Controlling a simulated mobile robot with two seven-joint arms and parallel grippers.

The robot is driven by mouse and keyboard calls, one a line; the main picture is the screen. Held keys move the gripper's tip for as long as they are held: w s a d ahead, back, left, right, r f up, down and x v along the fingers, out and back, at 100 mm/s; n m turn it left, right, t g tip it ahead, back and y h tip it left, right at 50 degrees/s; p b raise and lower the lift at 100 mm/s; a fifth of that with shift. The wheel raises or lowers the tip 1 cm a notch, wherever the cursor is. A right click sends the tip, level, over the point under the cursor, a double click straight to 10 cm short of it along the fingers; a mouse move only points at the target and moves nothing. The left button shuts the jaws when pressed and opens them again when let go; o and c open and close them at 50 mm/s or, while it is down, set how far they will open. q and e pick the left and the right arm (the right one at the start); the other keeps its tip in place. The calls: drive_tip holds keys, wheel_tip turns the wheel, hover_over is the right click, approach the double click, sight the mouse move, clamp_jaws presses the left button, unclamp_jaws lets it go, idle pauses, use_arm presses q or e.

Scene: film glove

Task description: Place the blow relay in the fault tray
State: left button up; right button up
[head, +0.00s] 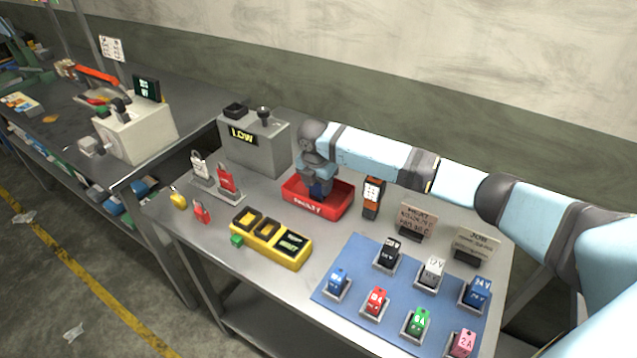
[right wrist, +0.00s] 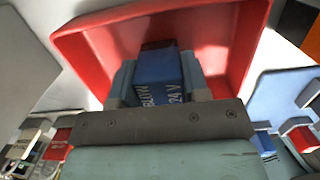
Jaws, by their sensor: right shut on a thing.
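The red fault tray (head: 335,208), with lettering on its front wall, stands in the middle of the bench; its red walls fill the upper part of the right wrist view (right wrist: 85,62). My right gripper (head: 318,182) points down over the tray and is shut on a blue relay (right wrist: 160,72). The relay has white lettering that includes "24 V". In the head view the relay (head: 319,190) shows low between the tray walls, under the gripper. I cannot tell whether it touches the tray floor. My left gripper is out of view.
A blue mat (head: 345,297) with several coloured relays in holders lies at the front right. A yellow block (head: 290,257) stands front left of the tray. A grey box reading "LOW" (head: 270,150) is behind left. An orange-black meter (head: 372,198) stands close right.

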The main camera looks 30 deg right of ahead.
drive_tip(key=o, duration=1)
drive_tip(key=shift+f, duration=0.1)
drive_tip(key=shift+c, duration=0.2)
wheel_tip(320, 180, up, 12)
drive_tip(key=a, duration=0.1)
drive_tip(key=shift+s+a, duration=0.15)
drive_tip(key=shift+s, duration=0.2)
